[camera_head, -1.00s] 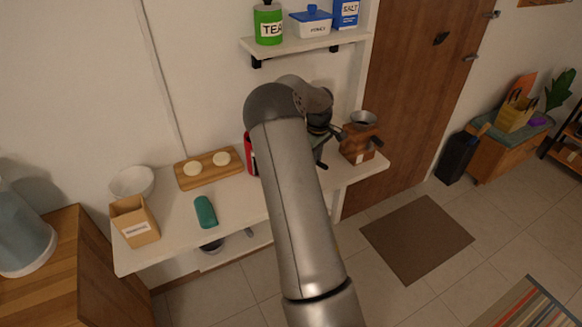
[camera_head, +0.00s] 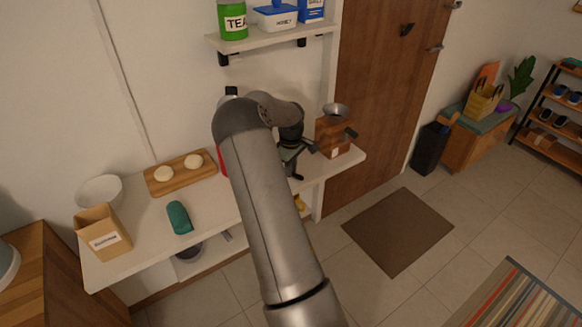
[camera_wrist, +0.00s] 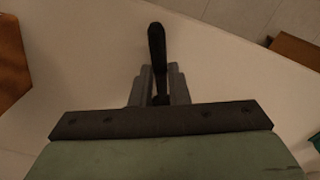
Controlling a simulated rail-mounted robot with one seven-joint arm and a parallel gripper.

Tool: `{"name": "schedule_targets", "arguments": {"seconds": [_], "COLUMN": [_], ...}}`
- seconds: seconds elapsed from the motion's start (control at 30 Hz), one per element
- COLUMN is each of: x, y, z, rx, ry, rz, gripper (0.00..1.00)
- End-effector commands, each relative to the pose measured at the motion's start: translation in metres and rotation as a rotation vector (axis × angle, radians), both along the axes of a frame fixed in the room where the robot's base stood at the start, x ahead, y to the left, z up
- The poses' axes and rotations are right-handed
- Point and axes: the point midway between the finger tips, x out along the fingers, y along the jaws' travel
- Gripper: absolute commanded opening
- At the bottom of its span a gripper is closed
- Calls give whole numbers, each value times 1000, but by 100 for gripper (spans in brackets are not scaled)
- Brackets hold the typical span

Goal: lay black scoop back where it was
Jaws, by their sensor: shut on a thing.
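The black scoop (camera_wrist: 157,50) shows in the wrist view as a dark rounded handle that sticks out between the fingers of my gripper (camera_wrist: 160,88). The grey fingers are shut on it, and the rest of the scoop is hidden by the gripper. Below the handle lies a pale, bare stretch of the counter. In the head view my gripper (camera_head: 294,165) is over the right part of the white counter (camera_head: 150,226), partly behind my arm, left of the wooden grinder. I cannot tell whether the scoop touches the counter.
A wooden grinder (camera_head: 333,138) with a metal funnel stands at the counter's right end. A red item partly shows behind my arm. A board with two pale rounds (camera_head: 180,172), a green item (camera_head: 179,217), a white bowl (camera_head: 100,190) and a labelled box (camera_head: 103,232) sit left. A shelf (camera_head: 270,38) hangs above.

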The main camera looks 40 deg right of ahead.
Motion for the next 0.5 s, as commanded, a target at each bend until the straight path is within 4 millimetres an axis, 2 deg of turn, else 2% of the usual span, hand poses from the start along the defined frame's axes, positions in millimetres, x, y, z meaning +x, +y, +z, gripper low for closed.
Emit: {"name": "schedule_targets", "arguments": {"seconds": [0.5], "x": [0], "y": [0], "z": [-4], "rx": [0], "ry": [0], "rz": [0], "gripper": [0]}}
